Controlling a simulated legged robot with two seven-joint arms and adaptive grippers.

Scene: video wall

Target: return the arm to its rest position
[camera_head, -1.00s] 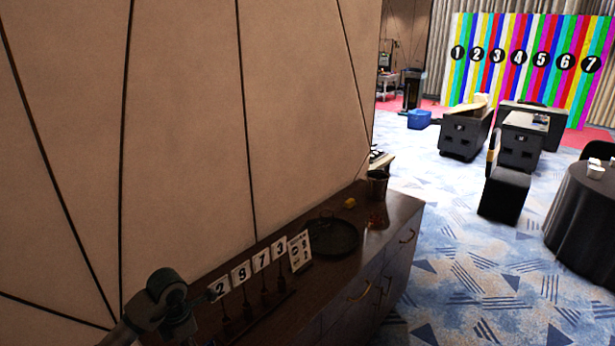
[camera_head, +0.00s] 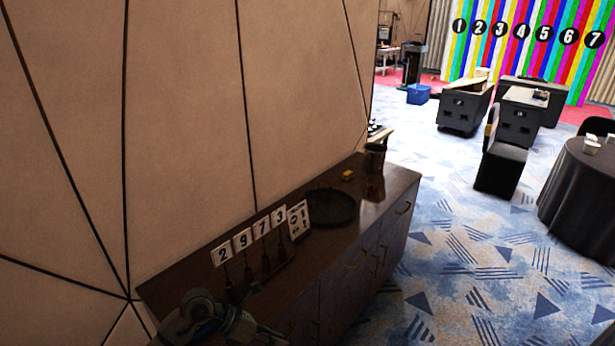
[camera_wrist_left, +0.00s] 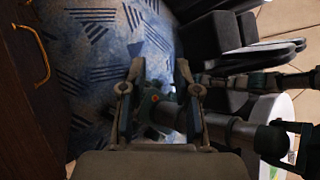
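My left arm shows at the bottom left of the head view, low in front of the dark wooden cabinet (camera_head: 330,270). Its gripper cannot be made out there. In the left wrist view my left gripper (camera_wrist_left: 160,66) has its two fingers apart with nothing held between them. It points over the blue patterned carpet (camera_wrist_left: 95,60), beside the cabinet front (camera_wrist_left: 25,90). Dark links of my own body show behind and right of the fingers. My right gripper cannot be seen in either view.
On the cabinet stand number cards (camera_head: 243,239), a round dark tray (camera_head: 330,208), a yellow item (camera_head: 347,175) and a dark cup (camera_head: 375,157). A panelled wall (camera_head: 190,120) rises behind. Carpet right of the cabinet is open, up to a chair (camera_head: 502,160) and a round table (camera_head: 580,195).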

